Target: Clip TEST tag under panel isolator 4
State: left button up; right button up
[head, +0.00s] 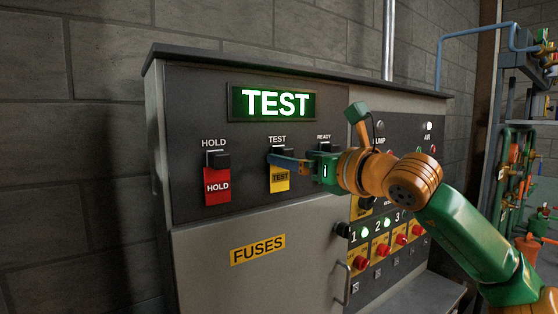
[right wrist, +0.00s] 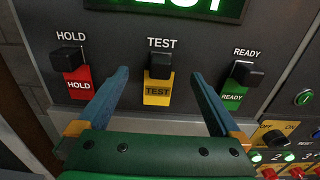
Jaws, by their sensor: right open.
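The yellow TEST tag (head: 279,180) hangs under a black holder below the TEST label, and it also shows in the right wrist view (right wrist: 157,97). My right gripper (head: 287,163) is open in front of it. In the right wrist view, its two blue fingers stand left and right of the tag, apart from it. The row of numbered isolators with red knobs (head: 401,239) is low on the panel's right part. Numbers 1, 2 and 3 are readable; I cannot make out a number 4, with my right arm across that area. My left gripper is not in view.
A red HOLD tag (head: 217,187) hangs left of the TEST tag. A green READY tag (right wrist: 233,92) hangs to its right. A lit TEST display (head: 273,103) is above. The FUSES door (head: 225,282) with a handle is below. Pipework stands at the far right.

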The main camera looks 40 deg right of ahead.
aim_at(289, 155)
jog(key=shift+w+d+r+p, duration=0.15)
jog(key=shift+w+p, duration=0.1)
jog(key=shift+w, duration=0.3)
jog(key=shift+w+r+p, duration=0.1)
jog(key=shift+w+p, duration=0.15)
jog(key=shift+w, duration=0.3)
jog(key=shift+w+f, duration=0.2)
jog(key=shift+w, duration=0.35)
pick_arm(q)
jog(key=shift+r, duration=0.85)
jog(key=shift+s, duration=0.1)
pick_arm(e)
jog(key=shift+s, duration=0.15)
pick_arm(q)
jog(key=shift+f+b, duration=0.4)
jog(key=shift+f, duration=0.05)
pick_arm(e)
grip_shut()
